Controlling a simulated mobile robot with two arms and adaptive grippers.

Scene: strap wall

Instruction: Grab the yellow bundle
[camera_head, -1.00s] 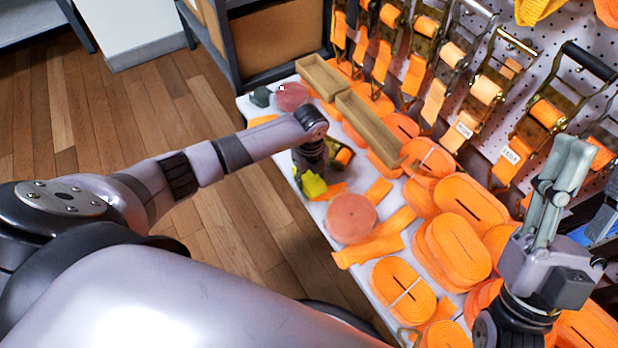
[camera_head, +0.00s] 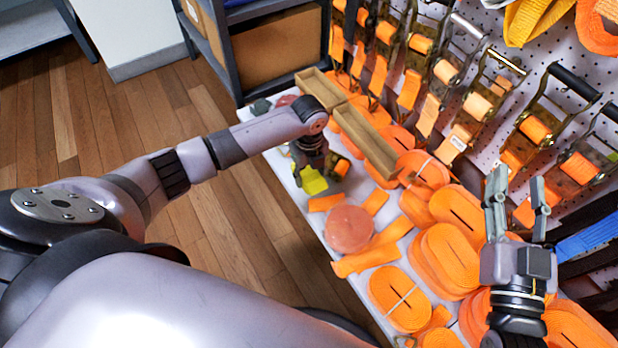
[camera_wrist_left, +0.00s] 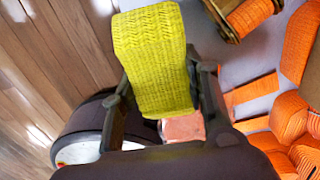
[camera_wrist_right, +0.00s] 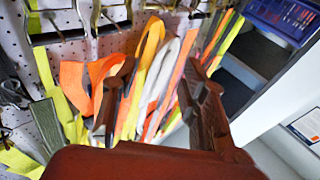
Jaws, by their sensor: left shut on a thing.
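My left gripper (camera_head: 312,165) is shut on a yellow-green woven strap bundle (camera_wrist_left: 155,60), which sticks out between its fingers in the left wrist view. The bundle also shows below the gripper in the head view (camera_head: 313,181). My right gripper (camera_head: 519,195) is open and empty in front of the strap wall. A yellow strap (camera_head: 530,20) hangs at the top right of the head view. In the right wrist view a yellow-orange strap (camera_wrist_right: 150,45) hangs beyond the open fingers, among white, orange and yellow-green straps.
A white table (camera_head: 283,160) holds several orange strap rolls (camera_head: 447,258), a pinkish round roll (camera_head: 349,229) and wooden trays (camera_head: 366,139). Ratchet buckles (camera_head: 535,130) hang on the pegboard close to my right gripper. Open wooden floor (camera_head: 110,120) lies at the left.

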